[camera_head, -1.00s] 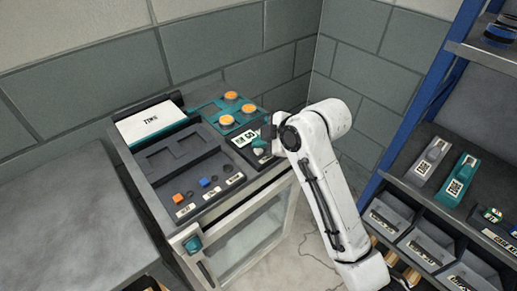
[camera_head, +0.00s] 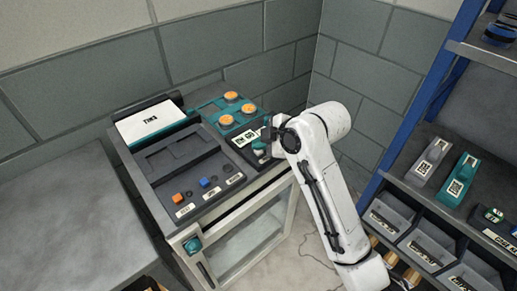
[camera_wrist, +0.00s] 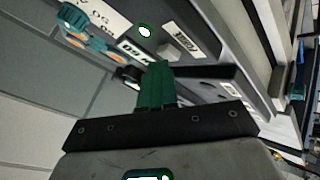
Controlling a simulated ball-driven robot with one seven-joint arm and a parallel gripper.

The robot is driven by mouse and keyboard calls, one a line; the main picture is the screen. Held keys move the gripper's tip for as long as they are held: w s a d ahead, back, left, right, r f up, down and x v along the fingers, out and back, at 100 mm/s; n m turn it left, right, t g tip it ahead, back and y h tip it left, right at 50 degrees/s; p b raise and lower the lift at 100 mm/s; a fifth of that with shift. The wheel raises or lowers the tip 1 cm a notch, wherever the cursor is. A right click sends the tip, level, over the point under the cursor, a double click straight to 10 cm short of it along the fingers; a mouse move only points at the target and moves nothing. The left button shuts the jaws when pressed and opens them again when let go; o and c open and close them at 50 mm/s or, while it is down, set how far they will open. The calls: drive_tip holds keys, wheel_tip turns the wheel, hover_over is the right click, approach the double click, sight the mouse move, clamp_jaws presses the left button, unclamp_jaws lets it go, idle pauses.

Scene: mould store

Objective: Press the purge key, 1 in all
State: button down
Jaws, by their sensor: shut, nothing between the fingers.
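The labels are too small to read, so I cannot tell which key is purge. My gripper (camera_head: 262,150) is shut and empty over the console's right end, partly hidden by my wrist. In the wrist view its teal fingers (camera_wrist: 158,68) end close to a grey key (camera_wrist: 168,55) beside a white label (camera_wrist: 185,38). I cannot tell whether they touch it.
A white sign (camera_head: 150,122) is at the back left. A blue-framed shelf with bins (camera_head: 388,214) stands right. A grey worktop (camera_head: 70,215) is clear at left.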

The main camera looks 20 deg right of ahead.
drive_tip(key=shift+f, duration=0.1)
idle(0.3)
drive_tip(key=shift+r+p, duration=0.85)
drive_tip(key=shift+r, duration=0.05)
wheel_tip(320, 180, up, 5)
drive_tip(key=p, duration=0.4)
idle(0.6)
drive_tip(key=s+f+m+g+h, duration=0.15)
drive_tip(key=s+f+m, duration=0.35)
drive_tip(key=s+f, duration=0.55)
drive_tip(key=s+d+f+m+g+h, duration=0.1)
drive_tip(key=s+d+f+m, duration=0.1)
drive_tip(key=s, duration=0.7)
drive_tip(key=s+d+f+m+g+h, duration=0.1)
drive_tip(key=s+d+f+m+g, duration=0.1)
drive_tip(key=s+m, duration=0.3)
drive_tip(key=s+d+f+m+g+h, duration=0.1)
drive_tip(key=s+d+f+m+g, duration=0.1)
drive_tip(key=s, duration=1.1)
wheel_tip(320, 180, down, 2)
drive_tip(key=shift+d+f+m, duration=0.25)
drive_tip(key=shift+d+m, duration=0.45)
drive_tip(key=shift+d, duration=0.1)
